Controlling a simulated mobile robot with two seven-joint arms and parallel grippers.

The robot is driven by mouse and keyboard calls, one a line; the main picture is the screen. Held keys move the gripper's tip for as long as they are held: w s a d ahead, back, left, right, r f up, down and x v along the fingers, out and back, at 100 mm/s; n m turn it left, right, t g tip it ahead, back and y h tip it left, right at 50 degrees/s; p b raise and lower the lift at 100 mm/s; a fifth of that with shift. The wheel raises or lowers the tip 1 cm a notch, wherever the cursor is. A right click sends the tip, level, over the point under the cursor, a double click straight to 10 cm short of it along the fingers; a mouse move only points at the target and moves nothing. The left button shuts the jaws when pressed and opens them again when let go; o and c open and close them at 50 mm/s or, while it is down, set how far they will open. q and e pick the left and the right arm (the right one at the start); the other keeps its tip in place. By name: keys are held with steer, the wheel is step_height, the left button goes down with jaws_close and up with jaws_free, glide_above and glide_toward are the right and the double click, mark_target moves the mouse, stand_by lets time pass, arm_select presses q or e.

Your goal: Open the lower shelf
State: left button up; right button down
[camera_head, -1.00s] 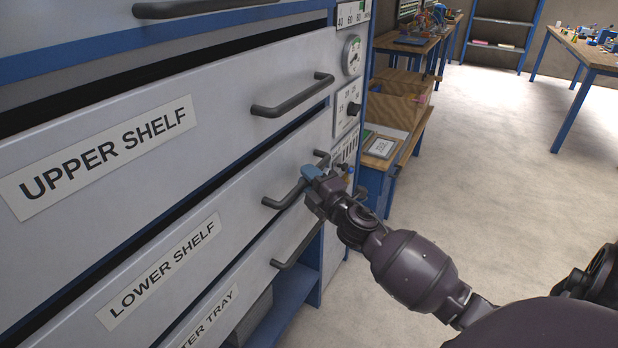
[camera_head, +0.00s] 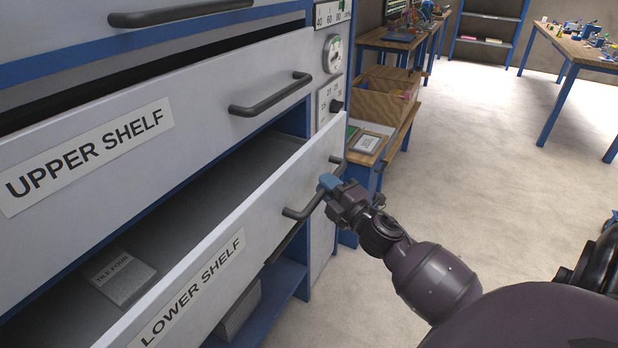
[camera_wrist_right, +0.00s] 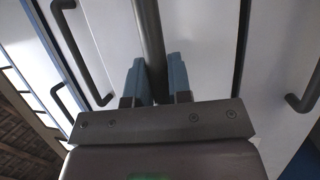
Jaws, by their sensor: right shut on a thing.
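The lower shelf (camera_head: 262,232) is a light grey drawer with a "LOWER SHELF" label, and it stands partly pulled out below the upper shelf (camera_head: 190,125). My right gripper (camera_head: 329,184) is shut on the dark bar handle (camera_head: 306,207) of the lower shelf. In the right wrist view, the handle (camera_wrist_right: 150,45) runs between the two blue fingers of the gripper (camera_wrist_right: 157,80). A flat grey block (camera_head: 124,278) labelled "TILE FOUR" lies inside the drawer. My left gripper is not in view.
The upper shelf handle (camera_head: 270,95) juts out above. A gauge (camera_head: 333,54) and knob panel stand beside the drawers. A wooden side table (camera_head: 400,125) is behind. Open floor (camera_head: 480,170) lies to the right.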

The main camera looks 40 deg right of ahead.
steer(key=s+d+p, duration=0.1)
steer(key=s+d, duration=0.3)
steer(key=s, duration=0.7)
steer(key=s+d+p, duration=0.1)
steer(key=s+d, duration=0.4)
steer(key=s, duration=0.7)
steer(key=shift+d, duration=0.3)
steer(key=shift+s, duration=0.1)
steer(key=c, duration=1.1)
jaws_free()
steer(key=shift+o, duration=0.2)
steer(key=s+f, duration=0.2)
steer(key=s, duration=0.8)
steer(key=shift+s, duration=0.3)
steer(key=shift+s, duration=0.1)
